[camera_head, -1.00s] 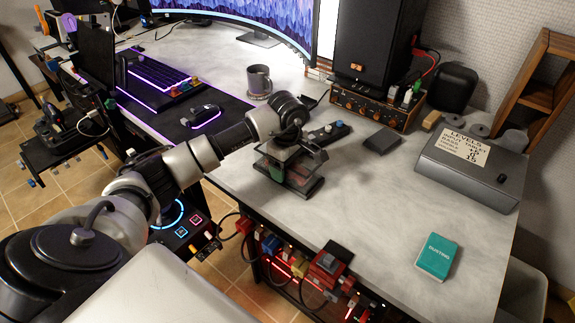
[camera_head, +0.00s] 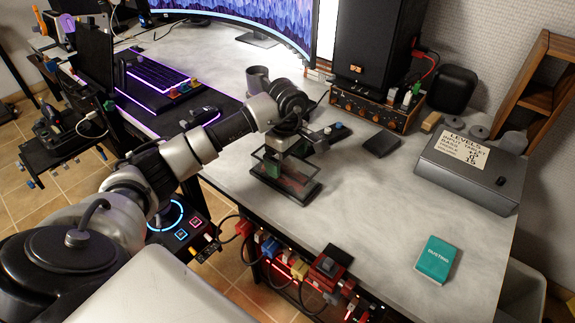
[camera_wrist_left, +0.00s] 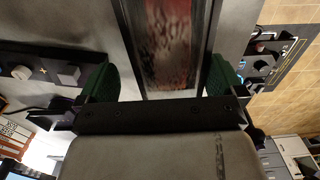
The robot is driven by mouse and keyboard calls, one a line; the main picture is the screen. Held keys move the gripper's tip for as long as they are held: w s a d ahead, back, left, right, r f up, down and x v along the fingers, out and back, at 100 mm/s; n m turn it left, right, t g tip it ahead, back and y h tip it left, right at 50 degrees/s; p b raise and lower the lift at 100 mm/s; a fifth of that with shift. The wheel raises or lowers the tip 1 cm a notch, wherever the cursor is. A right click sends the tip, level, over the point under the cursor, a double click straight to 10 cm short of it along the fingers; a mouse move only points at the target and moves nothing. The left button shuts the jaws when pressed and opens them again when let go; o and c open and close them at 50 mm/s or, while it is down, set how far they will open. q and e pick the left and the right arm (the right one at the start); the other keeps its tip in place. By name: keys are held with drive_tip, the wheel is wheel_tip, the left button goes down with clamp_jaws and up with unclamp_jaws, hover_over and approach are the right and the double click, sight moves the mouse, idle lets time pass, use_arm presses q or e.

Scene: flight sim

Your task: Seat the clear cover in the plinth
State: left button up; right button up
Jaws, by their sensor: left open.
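The clear cover (camera_head: 271,168), a see-through box with dark edges, stands over the dark plinth (camera_head: 300,203) near the front of the desk. Red and green show through its walls. I cannot tell whether its lower rim is fully down in the plinth. My left gripper (camera_head: 296,147) is just above the cover, open. In the left wrist view its two green-padded fingers (camera_wrist_left: 158,84) stand apart on either side of the cover, with a blurred red shape (camera_wrist_left: 168,45) seen between them. Parts of the cover's top are hidden by the gripper. My right gripper is not in view.
A small panel with knobs (camera_head: 330,133) and a black block (camera_head: 381,144) lie behind the plinth. A mug (camera_head: 258,79) stands behind my arm. A teal box (camera_head: 436,260) and a grey levels box (camera_head: 470,172) are at the right. The desk between is clear.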

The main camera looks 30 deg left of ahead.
use_arm(q)
wheel_tip(320, 180, up, 9)
drive_tip(key=shift+f, duration=0.2)
drive_tip(key=shift+f, duration=0.1)
idle(0.5)
